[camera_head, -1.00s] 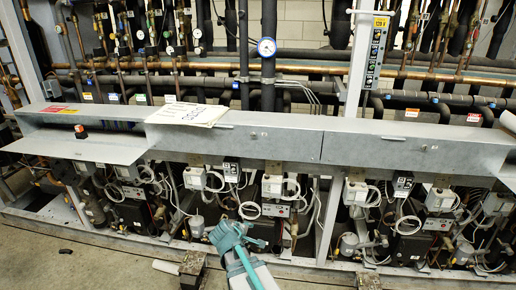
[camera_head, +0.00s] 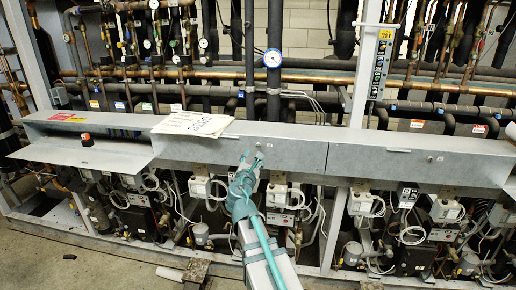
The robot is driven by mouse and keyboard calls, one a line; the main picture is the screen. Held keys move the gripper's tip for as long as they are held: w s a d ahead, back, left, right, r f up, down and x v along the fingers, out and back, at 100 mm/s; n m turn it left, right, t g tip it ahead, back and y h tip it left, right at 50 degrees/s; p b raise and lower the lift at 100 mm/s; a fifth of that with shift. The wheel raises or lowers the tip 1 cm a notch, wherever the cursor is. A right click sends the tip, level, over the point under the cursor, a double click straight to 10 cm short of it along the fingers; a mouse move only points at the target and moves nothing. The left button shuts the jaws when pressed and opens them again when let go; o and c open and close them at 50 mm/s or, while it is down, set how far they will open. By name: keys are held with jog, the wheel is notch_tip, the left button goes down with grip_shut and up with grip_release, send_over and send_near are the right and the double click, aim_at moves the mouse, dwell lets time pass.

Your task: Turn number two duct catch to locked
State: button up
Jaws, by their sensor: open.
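A long grey metal duct (camera_head: 370,158) runs across the rack with hinged front covers. The right cover has a small round catch (camera_head: 430,158) with a tiny label beside it. The label is too small to read, and so is the catch's turn position. The left cover's own catch is mostly hidden by the fingers. I cannot tell whether they touch it.
Papers (camera_head: 193,124) lie on top of the duct. A lowered flap (camera_head: 85,155) sticks out at the left, with a red-topped switch (camera_head: 87,139) above it. A post (camera_head: 365,75) and gauge (camera_head: 272,58) rise behind. Compressors and loose cables (camera_head: 410,230) fill the space below.

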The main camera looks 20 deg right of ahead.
aim_at(258, 146)
jog(key=p+x, duration=0.2)
jog(key=x, duration=0.7)
jog(key=shift+w, duration=0.1)
grip_shut()
